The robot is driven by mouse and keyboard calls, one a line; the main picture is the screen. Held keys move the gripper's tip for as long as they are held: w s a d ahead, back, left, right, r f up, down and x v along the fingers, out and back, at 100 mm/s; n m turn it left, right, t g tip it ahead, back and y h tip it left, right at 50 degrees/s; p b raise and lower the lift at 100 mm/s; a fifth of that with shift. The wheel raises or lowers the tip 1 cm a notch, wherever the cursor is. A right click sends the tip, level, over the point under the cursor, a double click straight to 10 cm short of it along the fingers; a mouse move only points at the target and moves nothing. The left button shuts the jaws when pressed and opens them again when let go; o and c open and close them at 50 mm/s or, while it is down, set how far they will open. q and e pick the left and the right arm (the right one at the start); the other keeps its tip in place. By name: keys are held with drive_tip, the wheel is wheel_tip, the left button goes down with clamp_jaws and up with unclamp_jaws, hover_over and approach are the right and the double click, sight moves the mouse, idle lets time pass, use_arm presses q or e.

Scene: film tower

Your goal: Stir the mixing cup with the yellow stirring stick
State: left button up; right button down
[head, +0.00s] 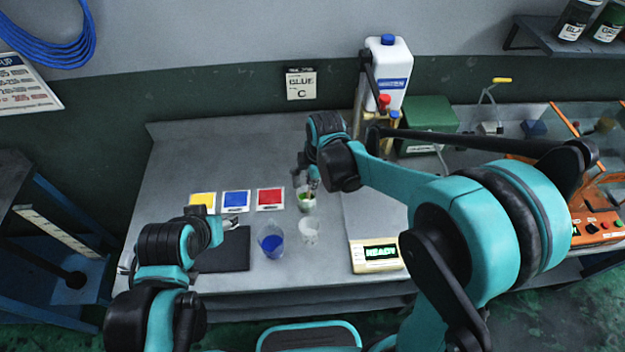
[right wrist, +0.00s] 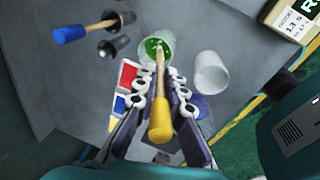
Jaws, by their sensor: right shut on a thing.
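The yellow stirring stick (right wrist: 160,122) is between the fingers of my right gripper (right wrist: 158,92), which is shut on it. Its pale shaft points to the mixing cup (right wrist: 169,41), a clear cup with green contents, and its tip overlaps the green. How deep the tip sits I cannot tell. In the head view the right gripper (head: 313,181) is right above the mixing cup (head: 306,208) and partly hides it; the stick is not clear there. My left gripper (head: 232,224) is low at the left over a black mat; its fingers are too small to read.
Yellow, blue and red cards (head: 270,199) lie to the left. A scale (head: 377,255) reading READY is at the right. A blue-handled tool (right wrist: 72,34) lies by metal cups (right wrist: 114,46).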

sight(309, 195)
drive_tip(key=shift+w+a+f+b, duration=0.1)
drive_tip(key=shift+w+f+b, duration=0.05)
drive_tip(key=shift+f+b, duration=0.65)
drive_tip(key=shift+w+a+f+b, duration=0.1)
drive_tip(key=shift+w+f+b, duration=0.1)
drive_tip(key=shift+f+b, duration=0.6)
drive_tip(key=shift+w+a+f+b, duration=0.15)
drive_tip(key=shift+f+b, duration=0.3)
drive_tip(key=shift+f, duration=0.7)
